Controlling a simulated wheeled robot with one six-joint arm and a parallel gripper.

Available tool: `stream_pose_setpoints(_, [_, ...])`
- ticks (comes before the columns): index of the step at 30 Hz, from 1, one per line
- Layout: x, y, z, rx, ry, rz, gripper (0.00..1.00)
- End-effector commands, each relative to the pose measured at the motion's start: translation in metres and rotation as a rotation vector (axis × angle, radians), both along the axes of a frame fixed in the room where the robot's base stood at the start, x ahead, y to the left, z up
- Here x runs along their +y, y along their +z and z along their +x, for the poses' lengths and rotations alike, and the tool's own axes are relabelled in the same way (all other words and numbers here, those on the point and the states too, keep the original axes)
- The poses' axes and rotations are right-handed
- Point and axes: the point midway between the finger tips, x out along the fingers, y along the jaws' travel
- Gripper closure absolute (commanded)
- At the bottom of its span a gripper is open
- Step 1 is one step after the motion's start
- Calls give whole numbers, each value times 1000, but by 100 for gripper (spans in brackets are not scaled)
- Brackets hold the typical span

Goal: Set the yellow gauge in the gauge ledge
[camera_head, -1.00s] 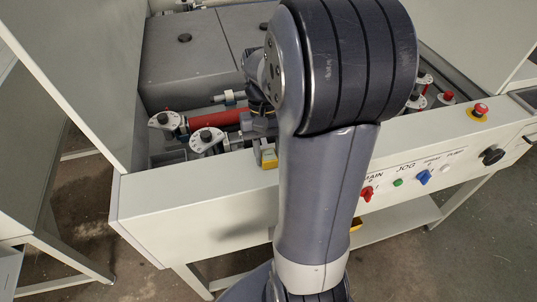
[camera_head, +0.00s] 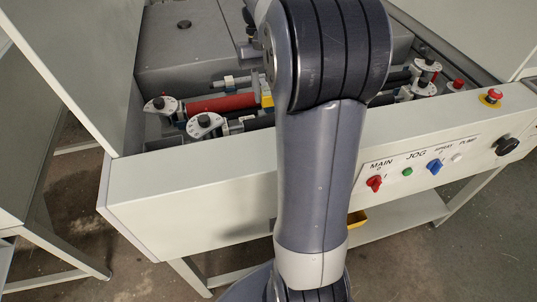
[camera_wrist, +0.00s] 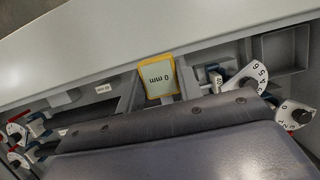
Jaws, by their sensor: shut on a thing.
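The yellow gauge (camera_head: 267,101) shows as a small yellow patch at the right end of the red roller, inside the machine. I cannot tell whether the gauge touches anything below. A shallow grey open recess (camera_wrist: 264,50) lies to its right in the wrist view; I cannot tell for sure which part is the gauge ledge.
A red roller (camera_head: 221,104) lies left of the gauge. Numbered dials with black knobs (camera_head: 204,121) stand at the left, others (camera_head: 428,64) at the right. The front panel (camera_head: 190,180) carries switches. A grey cover (camera_head: 178,45) fills the back left.

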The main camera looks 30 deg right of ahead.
Motion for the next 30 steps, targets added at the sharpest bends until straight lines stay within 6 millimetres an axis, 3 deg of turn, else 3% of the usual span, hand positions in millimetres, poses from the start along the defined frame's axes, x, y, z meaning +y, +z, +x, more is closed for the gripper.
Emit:
stream_pose_setpoints(1, [-5, -11, 8, 1, 4, 1, 90])
stream_pose_setpoints(7, [-14, -22, 23, 1, 14, -1, 90])
stream_pose_setpoints(11, [-14, -46, 23, 6, 16, 1, 90])
stream_pose_setpoints(21, [-14, -131, 23, 5, 16, 1, 90])
stream_pose_setpoints(30, [-14, -162, 23, 3, 16, 1, 90])
